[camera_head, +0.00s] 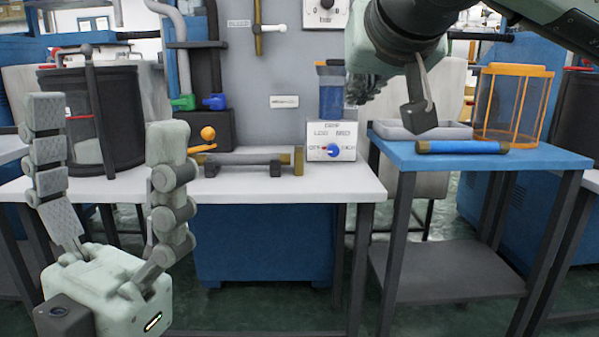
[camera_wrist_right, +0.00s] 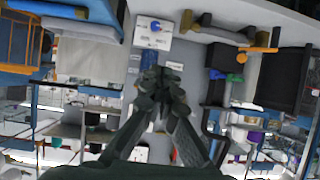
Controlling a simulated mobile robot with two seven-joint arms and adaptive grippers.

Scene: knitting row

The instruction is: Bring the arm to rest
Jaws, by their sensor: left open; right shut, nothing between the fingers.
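My left gripper (camera_head: 106,118) stands at the lower left in the head view. Its two fingers point up and are wide apart, with nothing between them. My right arm comes in from the top right. My right gripper (camera_head: 366,88) is raised in front of the grey back panel, above the gap between the white and blue tables. In the right wrist view, its fingertips (camera_wrist_right: 161,74) meet and hold nothing. The right fingers are partly hidden behind the wrist in the head view.
The white table (camera_head: 340,188) carries a white box with a blue knob (camera_head: 331,142), a grey bar (camera_head: 248,159) and a dark bin (camera_head: 120,115). The blue table (camera_head: 480,160) holds a blue roll (camera_head: 462,147), a grey tray (camera_head: 455,130) and an orange-framed basket (camera_head: 513,105).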

